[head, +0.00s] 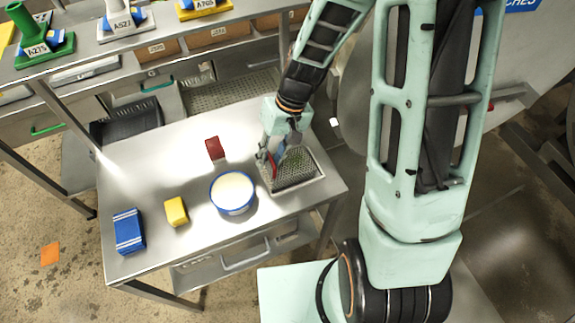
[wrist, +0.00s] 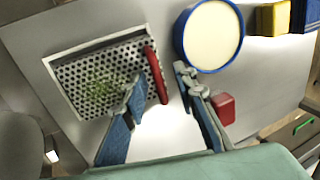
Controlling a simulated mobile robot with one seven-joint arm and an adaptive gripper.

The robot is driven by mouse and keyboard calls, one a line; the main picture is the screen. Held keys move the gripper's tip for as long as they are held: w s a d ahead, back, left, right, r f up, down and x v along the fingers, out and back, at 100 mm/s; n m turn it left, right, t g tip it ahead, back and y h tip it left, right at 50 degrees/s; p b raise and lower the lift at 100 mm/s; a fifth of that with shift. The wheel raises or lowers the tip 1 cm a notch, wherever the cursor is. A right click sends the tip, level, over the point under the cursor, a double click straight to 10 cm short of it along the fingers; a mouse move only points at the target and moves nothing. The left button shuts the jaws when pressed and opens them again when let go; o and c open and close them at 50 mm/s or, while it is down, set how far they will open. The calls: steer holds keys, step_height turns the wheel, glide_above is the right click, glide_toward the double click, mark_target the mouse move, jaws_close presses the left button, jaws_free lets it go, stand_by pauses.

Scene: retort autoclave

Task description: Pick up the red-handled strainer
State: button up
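The red-handled strainer (wrist: 105,75) is a grey perforated piece with a greenish patch, in a light-rimmed rectangular recess on the steel table. Its red handle (wrist: 156,75) runs along the edge nearest the blue-rimmed tub. In the head view the strainer (head: 296,172) lies at the table's right end, partly covered by my gripper (head: 271,161). In the wrist view my gripper (wrist: 160,88) is open, its blue-grey fingers apart, one on each side of the red handle. Whether a finger touches the handle, I cannot tell.
A blue-rimmed tub (head: 232,193) with cream contents stands close beside the strainer. A red block (head: 215,148), a yellow block (head: 176,212) and a blue box (head: 129,231) are farther left. A shelf (head: 160,40) with labelled items runs along the back.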

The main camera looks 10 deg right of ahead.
steer(key=shift+f, duration=0.1)
steer(key=shift+c, duration=0.2)
jaws_close()
stand_by(0.5)
